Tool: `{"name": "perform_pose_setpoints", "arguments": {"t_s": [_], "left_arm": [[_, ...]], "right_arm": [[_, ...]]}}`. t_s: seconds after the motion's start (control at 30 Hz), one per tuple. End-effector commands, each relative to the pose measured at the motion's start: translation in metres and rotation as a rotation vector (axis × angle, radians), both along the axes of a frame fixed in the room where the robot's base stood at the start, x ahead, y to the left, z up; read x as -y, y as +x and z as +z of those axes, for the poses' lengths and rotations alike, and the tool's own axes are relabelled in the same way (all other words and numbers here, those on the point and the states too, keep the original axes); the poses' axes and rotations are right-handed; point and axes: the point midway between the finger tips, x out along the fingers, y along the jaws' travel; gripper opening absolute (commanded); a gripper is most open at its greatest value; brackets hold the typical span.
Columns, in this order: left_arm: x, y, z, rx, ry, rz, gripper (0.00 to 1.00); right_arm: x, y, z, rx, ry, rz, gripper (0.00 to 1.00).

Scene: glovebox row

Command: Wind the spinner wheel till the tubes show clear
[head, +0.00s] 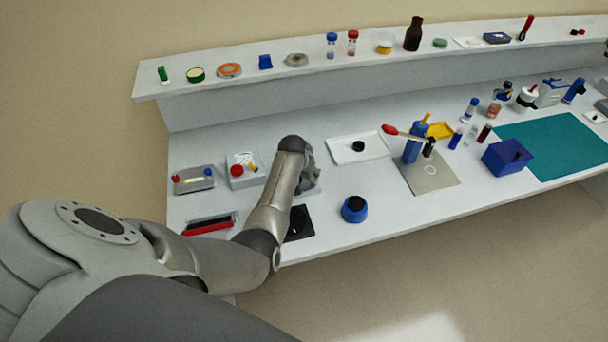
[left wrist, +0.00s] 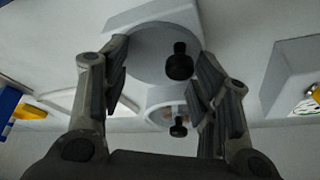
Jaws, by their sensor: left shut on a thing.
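The spinner shows in the left wrist view as a pale housing (left wrist: 165,12) with a grey round wheel (left wrist: 150,50). A black knob (left wrist: 180,62) stands out from the wheel's face. My left gripper (left wrist: 163,78) has its fingers on either side of the wheel and is shut on it. Below it is a second pale round part (left wrist: 160,112) with another black knob (left wrist: 178,127); its contents are too small to tell. In the head view my left gripper (head: 306,180) is over the bench and hides most of the spinner. My right gripper is not in view.
A white box with a red knob (head: 237,170) stands left of my left gripper. A black pad (head: 299,223) lies in front, a blue round pot (head: 355,209) to the right, and a white tray (head: 358,148) behind. The bench's front edge is close.

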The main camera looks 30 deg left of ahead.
Motion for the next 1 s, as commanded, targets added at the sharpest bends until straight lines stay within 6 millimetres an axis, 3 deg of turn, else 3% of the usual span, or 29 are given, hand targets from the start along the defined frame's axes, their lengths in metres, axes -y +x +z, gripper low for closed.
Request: {"name": "perform_pose_setpoints", "arguments": {"t_s": [0.03,0.63,0.67,0.9,1.0], "left_arm": [[0.0003,-0.0065,-0.0096,-0.017,0.0,-0.015,0.32],[0.0023,-0.0063,-0.0099,-0.017,-0.002,-0.051,0.31],[0.0023,-0.0063,-0.0099,-0.017,-0.002,-0.051,0.59],[0.0026,-0.0054,-0.0082,-0.015,-0.003,-0.05,0.9],[0.0021,-0.0044,-0.0065,-0.012,-0.003,-0.05,0.98]], "right_arm": [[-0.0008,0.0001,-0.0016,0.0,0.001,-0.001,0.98],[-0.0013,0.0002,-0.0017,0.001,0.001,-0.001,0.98],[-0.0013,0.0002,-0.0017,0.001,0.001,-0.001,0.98],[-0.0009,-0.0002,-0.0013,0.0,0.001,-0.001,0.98],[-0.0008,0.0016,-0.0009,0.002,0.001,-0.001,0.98]]}}
